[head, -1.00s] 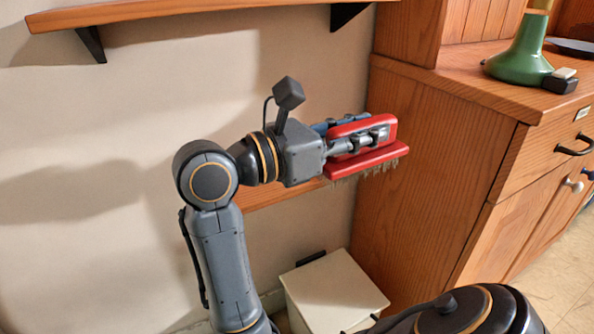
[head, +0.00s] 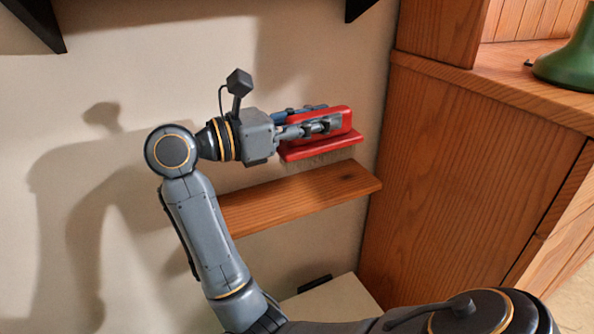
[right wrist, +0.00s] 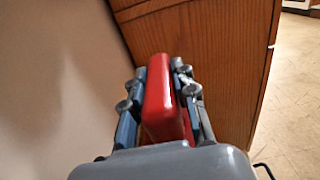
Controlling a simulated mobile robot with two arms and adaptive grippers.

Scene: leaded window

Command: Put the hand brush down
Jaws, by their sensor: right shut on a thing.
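The red hand brush (head: 306,149) has pale bristles pointing down. My right gripper (head: 325,124) is shut on its upper red part and holds it level. In the head view the brush appears just above a wooden shelf (head: 300,196) on the wall; whether the bristles touch the shelf I cannot tell. In the right wrist view the red brush (right wrist: 158,105) sits between the two fingers of my right gripper (right wrist: 160,80). My left gripper is not in view.
A wooden cabinet (head: 450,170) stands right of the shelf, with a green object (head: 570,62) on its top. A pale box (head: 335,300) with a dark handle is below the shelf. The shelf top shows no other objects.

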